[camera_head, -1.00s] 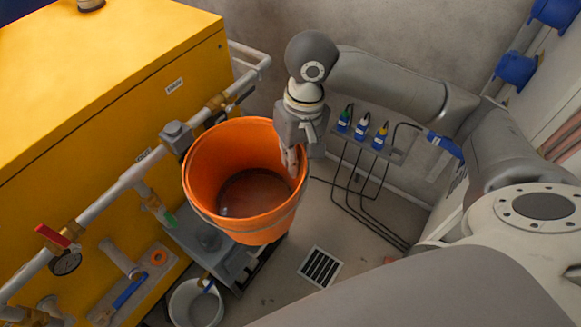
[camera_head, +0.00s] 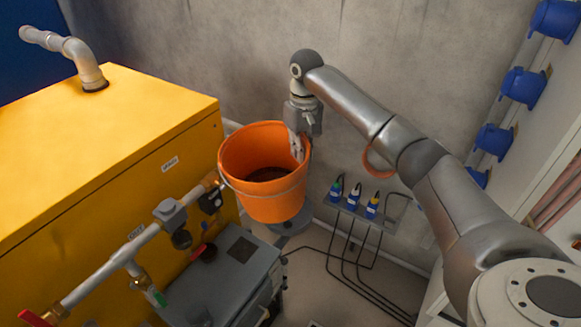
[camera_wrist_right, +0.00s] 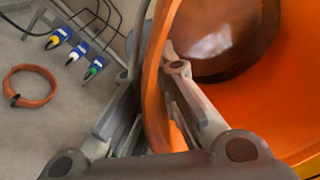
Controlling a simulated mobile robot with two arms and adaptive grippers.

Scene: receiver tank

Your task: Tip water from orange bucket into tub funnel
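The orange bucket (camera_head: 262,195) hangs roughly upright in the air, beside the yellow tank's right end. Dark reddish-brown liquid lies in its bottom, and a shiny surface shows in the right wrist view. My right gripper (camera_head: 298,148) is shut on the bucket's right rim. In the right wrist view the fingers (camera_wrist_right: 157,110) sit one on each side of the orange wall (camera_wrist_right: 156,75). The thin bail hangs across the bucket's front. I cannot make out a tub funnel in either view. My left gripper is not in view.
The yellow tank (camera_head: 110,150) with pipes and valves fills the left. A grey box (camera_head: 225,280) stands below the bucket, with a grey round plate (camera_head: 290,222) behind it.

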